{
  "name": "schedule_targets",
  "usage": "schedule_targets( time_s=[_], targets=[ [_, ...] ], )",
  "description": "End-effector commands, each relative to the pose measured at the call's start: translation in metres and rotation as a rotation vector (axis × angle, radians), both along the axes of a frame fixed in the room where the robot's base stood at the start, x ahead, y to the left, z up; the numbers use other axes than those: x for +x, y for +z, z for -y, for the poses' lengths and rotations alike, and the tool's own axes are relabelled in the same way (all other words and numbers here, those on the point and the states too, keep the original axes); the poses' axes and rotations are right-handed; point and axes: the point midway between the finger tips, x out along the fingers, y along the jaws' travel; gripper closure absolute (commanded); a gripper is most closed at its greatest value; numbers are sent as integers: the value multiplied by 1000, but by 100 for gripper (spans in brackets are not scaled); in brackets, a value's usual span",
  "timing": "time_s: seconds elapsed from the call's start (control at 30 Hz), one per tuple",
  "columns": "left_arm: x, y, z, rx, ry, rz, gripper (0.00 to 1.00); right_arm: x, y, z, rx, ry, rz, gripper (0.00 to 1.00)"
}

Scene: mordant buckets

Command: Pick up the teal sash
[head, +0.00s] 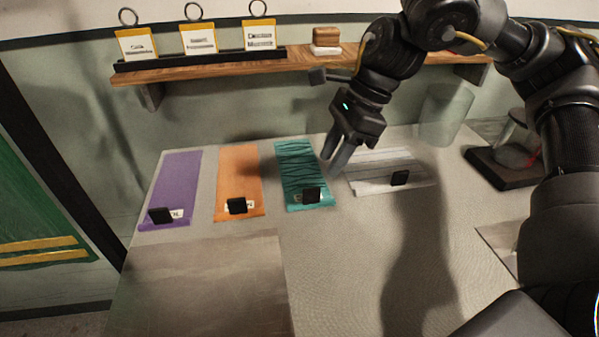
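The teal sash (299,172), with dark wavy lines, lies flat on the table, third from the left in a row of cloths. A small black block (311,195) with a white label sits at its near end. My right gripper (331,163) points down just right of the teal sash, between it and a white cloth (375,168). Its two fingers look apart with nothing between them. I cannot tell how high the tips are above the table. My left gripper is not in view.
A purple cloth (178,180) and an orange cloth (239,172) lie to the left, each with a black block. A wooden shelf (215,69) with labelled tags runs behind. A clear bucket (445,113) and a dark stand (505,166) are at the right. The near table is mostly clear.

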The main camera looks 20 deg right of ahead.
Motion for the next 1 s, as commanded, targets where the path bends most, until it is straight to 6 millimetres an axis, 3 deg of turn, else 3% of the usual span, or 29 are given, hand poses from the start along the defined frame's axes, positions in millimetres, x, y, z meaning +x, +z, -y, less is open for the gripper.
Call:
schedule_targets(
  time_s=[0.2, 0.47, 0.8, 1.0],
  targets=[
    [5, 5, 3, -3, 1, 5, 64, 3, -30, -12, -1, 2, -3, 65],
    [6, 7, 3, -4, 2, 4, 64, 4, -37, -17, 0, 3, -1, 65],
    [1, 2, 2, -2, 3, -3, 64, 9, -78, -35, -1, 2, -4, 65],
    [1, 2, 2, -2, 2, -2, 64, 10, -82, -37, 1, 2, -1, 65]
  ],
)
